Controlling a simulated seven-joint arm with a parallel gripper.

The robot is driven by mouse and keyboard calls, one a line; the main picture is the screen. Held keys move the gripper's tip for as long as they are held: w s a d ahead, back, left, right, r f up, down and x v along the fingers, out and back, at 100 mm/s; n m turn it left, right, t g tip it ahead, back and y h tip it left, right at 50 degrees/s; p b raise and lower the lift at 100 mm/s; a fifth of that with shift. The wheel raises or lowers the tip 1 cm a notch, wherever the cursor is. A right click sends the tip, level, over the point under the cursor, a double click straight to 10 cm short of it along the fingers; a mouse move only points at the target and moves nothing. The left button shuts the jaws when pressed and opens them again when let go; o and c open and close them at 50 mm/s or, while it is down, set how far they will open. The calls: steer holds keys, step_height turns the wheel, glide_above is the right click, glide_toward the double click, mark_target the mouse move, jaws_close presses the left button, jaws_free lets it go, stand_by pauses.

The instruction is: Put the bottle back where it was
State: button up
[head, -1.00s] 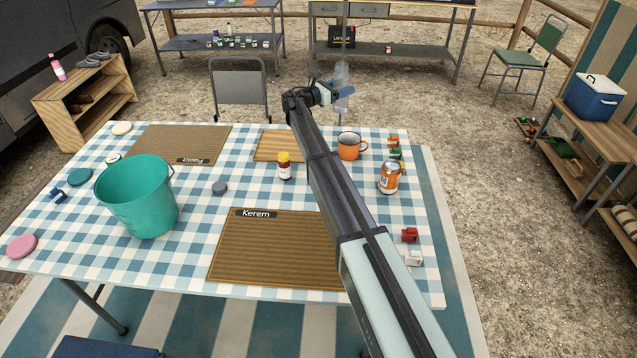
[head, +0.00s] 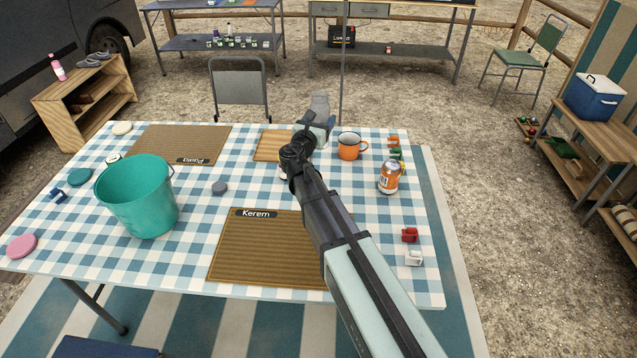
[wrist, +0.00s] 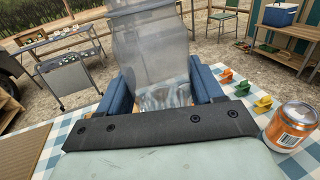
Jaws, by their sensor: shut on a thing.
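A clear, greyish bottle (head: 320,101) stands up from my gripper (head: 317,122) at the far edge of the table, close to the wooden board. In the wrist view the bottle (wrist: 155,55) is between the two blue fingers of my gripper (wrist: 165,92), which are shut on it.
The checked table (head: 190,254) holds an orange mug (head: 350,147) and an orange can (head: 389,177) right of my arm. The wooden board (head: 268,147) lies left of my gripper, and a green bucket (head: 137,200) stands further left. A small brown bottle is mostly hidden behind my arm.

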steer(key=shift+s+y, duration=0.3)
steer(key=shift+s, duration=0.4)
steer(key=shift+a+f, duration=0.15)
steer(key=shift+f, duration=7.35)
steer(key=shift+f, duration=0.1)
steer(key=o, duration=1.3)
steer(key=v, duration=1.2)
